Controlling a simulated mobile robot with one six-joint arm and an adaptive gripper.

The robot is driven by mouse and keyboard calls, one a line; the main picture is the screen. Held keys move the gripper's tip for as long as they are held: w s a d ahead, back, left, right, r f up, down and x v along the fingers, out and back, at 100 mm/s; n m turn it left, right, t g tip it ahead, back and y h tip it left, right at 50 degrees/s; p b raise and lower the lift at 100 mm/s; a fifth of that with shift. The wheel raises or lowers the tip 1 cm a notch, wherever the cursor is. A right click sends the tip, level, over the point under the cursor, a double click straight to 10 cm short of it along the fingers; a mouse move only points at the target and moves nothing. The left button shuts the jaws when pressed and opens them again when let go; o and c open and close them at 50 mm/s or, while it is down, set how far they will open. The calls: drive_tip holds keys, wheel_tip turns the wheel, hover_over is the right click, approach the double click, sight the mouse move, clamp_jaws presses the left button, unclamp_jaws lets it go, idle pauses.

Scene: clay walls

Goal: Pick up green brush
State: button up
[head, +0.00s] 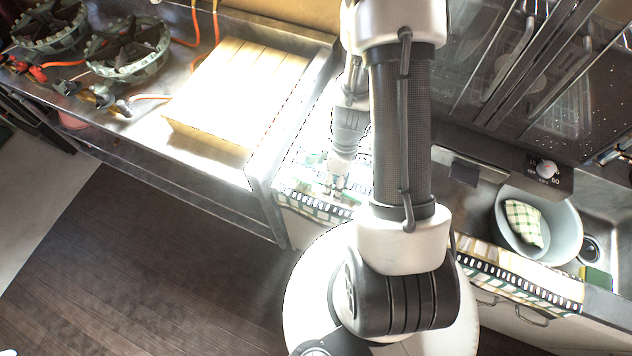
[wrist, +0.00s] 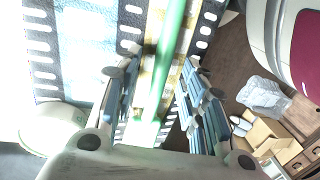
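The green brush shows in the wrist view as a long green handle (wrist: 172,50), running from the top edge down between my fingers. A paler green part (wrist: 142,130) shows lower down, close to my gripper's palm. My gripper (wrist: 160,62) is open, with one finger on each side of the handle and gaps visible beside it. In the head view my gripper (head: 335,188) points down at the bright counter near its front edge. The brush is too washed out and covered by my gripper to make out clearly there.
A patterned mat (wrist: 42,55) lies under the brush, with a pale round dish (wrist: 50,128) beside it. In the head view, a pale wooden block (head: 240,90) and burners (head: 127,48) stand left. A basin (head: 565,235) holding a checked cloth (head: 523,222) sits right.

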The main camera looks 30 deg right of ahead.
drive_tip(key=shift+f, duration=0.2)
clamp_jaws()
idle(0.3)
